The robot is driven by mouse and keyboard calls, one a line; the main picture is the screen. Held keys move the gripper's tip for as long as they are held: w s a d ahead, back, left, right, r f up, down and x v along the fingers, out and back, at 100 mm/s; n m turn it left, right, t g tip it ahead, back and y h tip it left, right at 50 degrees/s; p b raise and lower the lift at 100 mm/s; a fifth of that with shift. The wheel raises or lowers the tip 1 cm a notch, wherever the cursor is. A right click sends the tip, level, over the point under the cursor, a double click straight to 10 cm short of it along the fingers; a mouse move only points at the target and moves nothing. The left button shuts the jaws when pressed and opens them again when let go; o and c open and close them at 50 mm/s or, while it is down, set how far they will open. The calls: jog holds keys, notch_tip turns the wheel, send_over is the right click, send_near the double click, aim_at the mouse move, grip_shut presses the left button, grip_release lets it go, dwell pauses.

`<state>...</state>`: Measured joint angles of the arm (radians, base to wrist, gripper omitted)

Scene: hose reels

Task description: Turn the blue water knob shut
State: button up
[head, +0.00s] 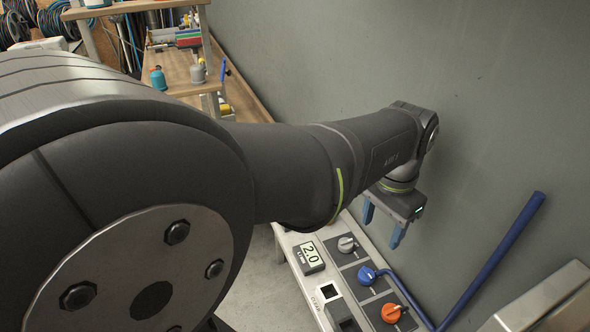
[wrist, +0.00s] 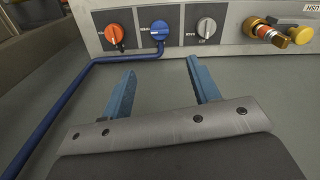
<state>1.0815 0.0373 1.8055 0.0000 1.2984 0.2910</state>
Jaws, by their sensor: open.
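The blue water knob (head: 367,275) sits on a dark square plate on the grey panel, between a grey knob (head: 346,244) and an orange knob (head: 391,313). In the wrist view the blue knob (wrist: 159,31) is ahead of my fingers, with its pointer toward the left. My gripper (head: 384,228) is open and empty, above and beyond the panel near the wall. In the wrist view its two blue fingers (wrist: 163,85) are apart, and the knob lies beyond their tips, not between them. Nothing hides the knob.
A blue pipe (head: 490,262) runs from beside the blue knob along the wall. A display (head: 308,256) reading 2.0 is on the panel. In the wrist view brass and yellow fittings (wrist: 270,33) stand right of the grey knob (wrist: 206,28). A metal box (head: 545,300) is at lower right.

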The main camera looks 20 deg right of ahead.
aim_at(368, 272)
notch_tip(368, 272, down, 15)
jog(key=shift+f, duration=0.1)
dwell(0.4)
jog(key=c, duration=1)
